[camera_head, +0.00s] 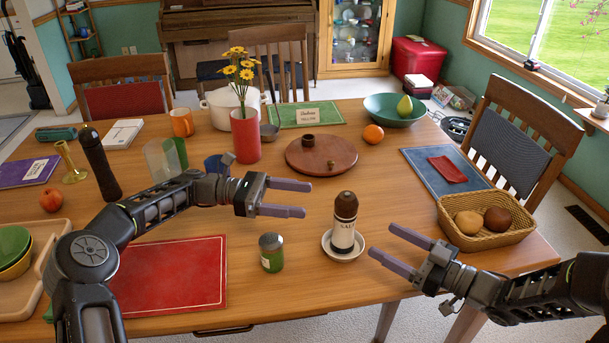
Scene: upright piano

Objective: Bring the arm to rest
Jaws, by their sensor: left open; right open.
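My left gripper (296,198) is open and empty. Its arm comes in from the left over the red placemat, and its fingers point right above the middle of the wooden table (255,295). My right gripper (383,243) is open and empty at the right front of the table, fingers pointing left. A salt shaker (344,222) with a brown top stands upright in a small white dish (343,255) between the two grippers, apart from both as far as I can see.
A green jar (271,252) stands below my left gripper in the picture. A wicker basket (492,237) with bread rolls is beside my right gripper. A round wooden board (321,165), a red vase (245,136) with yellow flowers and a tall dark mill (100,165) stand farther back.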

